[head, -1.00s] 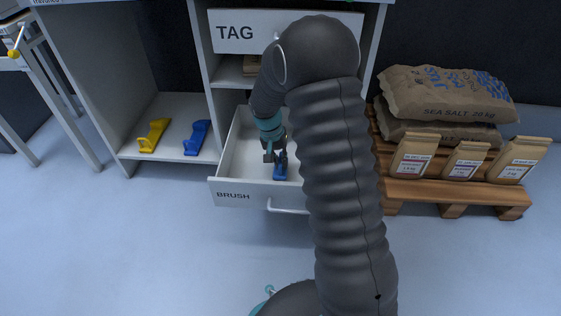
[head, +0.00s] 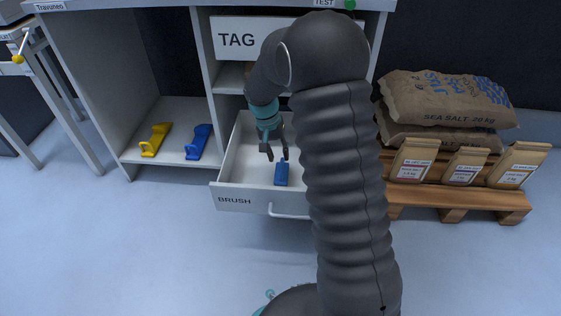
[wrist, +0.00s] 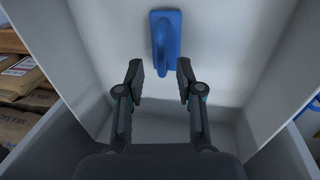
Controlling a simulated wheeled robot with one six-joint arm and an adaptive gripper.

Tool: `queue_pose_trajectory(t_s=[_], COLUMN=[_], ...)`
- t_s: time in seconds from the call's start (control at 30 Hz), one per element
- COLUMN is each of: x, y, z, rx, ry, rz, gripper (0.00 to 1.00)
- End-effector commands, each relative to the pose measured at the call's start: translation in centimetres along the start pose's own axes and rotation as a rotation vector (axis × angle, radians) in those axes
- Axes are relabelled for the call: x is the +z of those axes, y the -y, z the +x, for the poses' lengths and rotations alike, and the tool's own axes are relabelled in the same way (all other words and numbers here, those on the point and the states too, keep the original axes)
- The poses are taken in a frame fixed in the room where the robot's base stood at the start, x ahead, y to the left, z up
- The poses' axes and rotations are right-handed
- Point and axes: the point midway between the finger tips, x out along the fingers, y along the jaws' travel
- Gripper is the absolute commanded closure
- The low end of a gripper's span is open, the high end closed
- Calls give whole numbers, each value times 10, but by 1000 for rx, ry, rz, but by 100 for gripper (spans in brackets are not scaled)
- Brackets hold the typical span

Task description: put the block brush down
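The block brush, a blue piece (head: 282,173), lies on the floor of the open drawer labelled BRUSH (head: 234,200). In the wrist view the blue brush (wrist: 165,42) shows beyond my fingertips, apart from them. My gripper (head: 273,155) is open and empty above the drawer floor, just behind the brush in the head view. In the wrist view both fingers of my gripper (wrist: 160,72) are spread wide with nothing between them. My arm hides the right part of the drawer.
A yellow tool (head: 155,140) and a blue tool (head: 198,141) stand on the low shelf at left. A closed TAG drawer (head: 237,40) is above. Salt sacks (head: 450,97) and small paper bags (head: 413,160) sit on a wooden pallet (head: 440,195) at right.

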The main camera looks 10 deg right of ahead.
Motion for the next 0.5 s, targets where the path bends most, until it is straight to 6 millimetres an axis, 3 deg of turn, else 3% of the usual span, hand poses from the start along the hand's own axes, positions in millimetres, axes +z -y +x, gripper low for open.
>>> queue_pose_trajectory(t_s=[0.03,0.2,0.5], x=[-1,0,3], y=[0,0,-3], z=[-13,-41,-67], rx=[-2,-2,-8], ry=[-4,-3,-8], rz=[0,0,-2], gripper=[64,64,64])
